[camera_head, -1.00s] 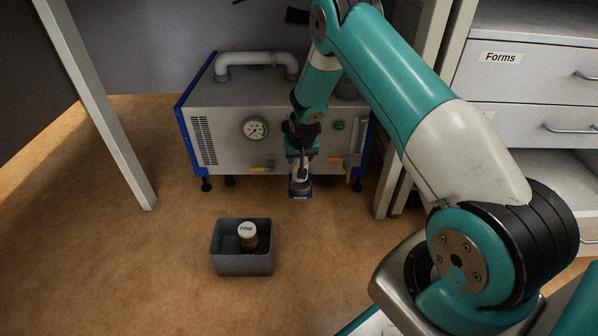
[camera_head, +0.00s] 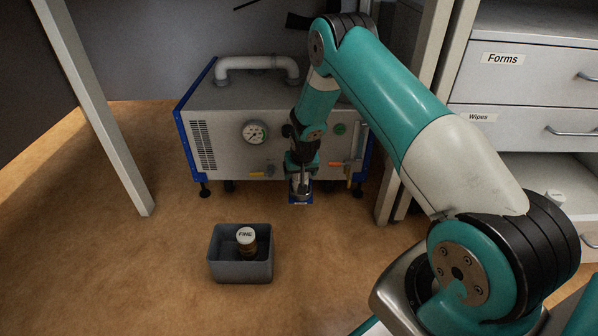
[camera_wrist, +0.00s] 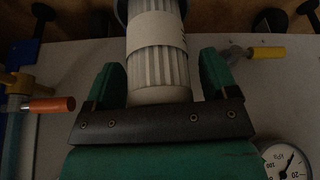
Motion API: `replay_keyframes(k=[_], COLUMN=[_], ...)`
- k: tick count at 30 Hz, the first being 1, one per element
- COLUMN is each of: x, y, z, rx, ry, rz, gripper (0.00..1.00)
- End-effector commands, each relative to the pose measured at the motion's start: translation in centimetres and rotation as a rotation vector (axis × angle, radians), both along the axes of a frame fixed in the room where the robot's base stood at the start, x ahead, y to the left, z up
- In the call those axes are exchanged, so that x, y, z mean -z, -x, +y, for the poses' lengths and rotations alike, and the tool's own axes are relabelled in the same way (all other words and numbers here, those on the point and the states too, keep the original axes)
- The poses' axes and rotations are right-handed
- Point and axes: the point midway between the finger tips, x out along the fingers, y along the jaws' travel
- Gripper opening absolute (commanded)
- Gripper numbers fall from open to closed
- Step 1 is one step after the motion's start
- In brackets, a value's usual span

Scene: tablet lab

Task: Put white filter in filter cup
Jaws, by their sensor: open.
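The white filter (camera_wrist: 158,50), a pleated cylinder with a smooth band, stands between the fingers of my gripper (camera_wrist: 162,75) in the wrist view. Slight gaps show on both sides, and the fingers are open. The filter's far end meets a dark bluish rim (camera_wrist: 122,10), which looks like the filter cup; how deep the filter sits in it is cut off. In the head view my gripper (camera_head: 301,182) points down in front of the grey machine, above a small blue-edged piece (camera_head: 300,201).
The grey machine (camera_head: 225,140) has a gauge (camera_head: 255,132), an orange-handled valve (camera_wrist: 52,104) and a yellow-handled valve (camera_wrist: 268,53) near my gripper. A grey bin (camera_head: 240,270) with a jar labelled FINE (camera_head: 246,238) stands on the floor. Table legs flank the space; floor at left is clear.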

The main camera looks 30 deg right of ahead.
Motion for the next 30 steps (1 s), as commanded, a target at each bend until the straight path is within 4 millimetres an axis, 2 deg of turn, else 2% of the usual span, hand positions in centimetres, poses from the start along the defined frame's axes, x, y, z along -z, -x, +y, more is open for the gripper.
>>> replay_keyframes(k=[5,12,18,24,27,29,30], x=[-1.3,-6.3,-9.8,-11.5,-13.4,-15.7,-17.6], y=[0.2,2.0,3.4,4.1,4.2,4.3,4.6], z=[0.1,0.9,1.5,1.9,3.2,4.9,6.5], rx=[0.0,-0.002,-0.001,-0.003,-0.029,-0.065,-0.099], ry=[0.0,0.0,0.0,-0.002,-0.018,-0.04,-0.06], rz=[0.0,0.001,0.0,-0.001,0.001,0.005,0.009], gripper=[0.79,0.79,0.79,0.79,0.79,0.79,0.79])
